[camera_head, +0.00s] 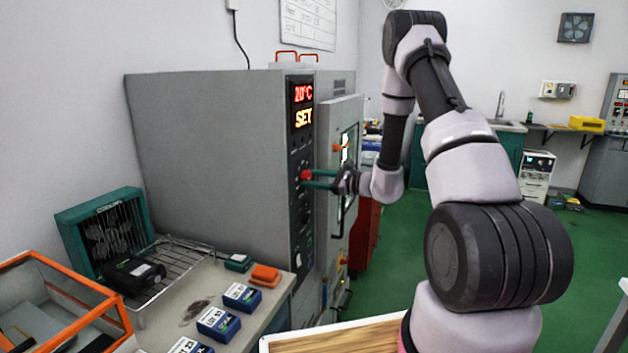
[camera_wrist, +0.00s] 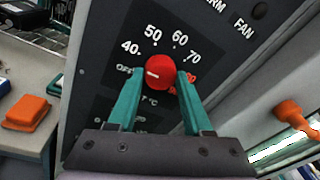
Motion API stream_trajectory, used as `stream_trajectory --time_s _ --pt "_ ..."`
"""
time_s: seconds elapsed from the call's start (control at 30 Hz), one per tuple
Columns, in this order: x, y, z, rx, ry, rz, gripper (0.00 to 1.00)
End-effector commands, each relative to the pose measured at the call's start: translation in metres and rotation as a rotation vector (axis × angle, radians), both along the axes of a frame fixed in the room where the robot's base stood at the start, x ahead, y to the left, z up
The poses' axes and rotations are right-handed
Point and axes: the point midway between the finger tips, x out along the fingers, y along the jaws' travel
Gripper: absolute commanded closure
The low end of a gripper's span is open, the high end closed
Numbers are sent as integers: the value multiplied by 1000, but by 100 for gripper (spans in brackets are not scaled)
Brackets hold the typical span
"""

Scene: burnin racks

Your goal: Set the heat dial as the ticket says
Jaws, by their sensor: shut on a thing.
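The heat dial is a red round knob (camera_wrist: 160,72) on the dark panel of the grey oven, with marks OFF, 40, 50, 60, 70 and red marks partly hidden by my right finger. Its white pointer line faces left, toward OFF. In the head view the dial (camera_head: 306,175) sits below a display (camera_head: 301,106) reading 20°C and SET. My gripper (camera_wrist: 156,78), with teal fingers, is shut on the dial, one finger on each side; it also shows in the head view (camera_head: 318,179). I cannot make out a ticket in either view.
The grey oven (camera_head: 205,150) has a door with an orange handle (camera_wrist: 290,112) right of the panel. A bench on the left holds a wire rack (camera_head: 180,262), a teal fan unit (camera_head: 103,232), blue labelled boxes (camera_head: 242,297) and an orange item (camera_head: 265,274). Green floor is free behind.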

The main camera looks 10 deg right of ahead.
Motion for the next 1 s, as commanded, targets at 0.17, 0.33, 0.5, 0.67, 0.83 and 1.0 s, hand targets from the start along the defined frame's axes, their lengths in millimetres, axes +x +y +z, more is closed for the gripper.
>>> stream_trajectory --time_s 0.17,0.33,0.5,0.67,0.83,1.0 --pt "0 -1 1 91 137 -1 100" --pt "0 -1 1 181 271 0 100" --pt "1 -1 1 270 405 -1 100" --pt "1 -2 1 354 531 -1 100" --pt "1 -2 1 444 666 -2 100" --pt "1 -2 2 534 800 -2 100"
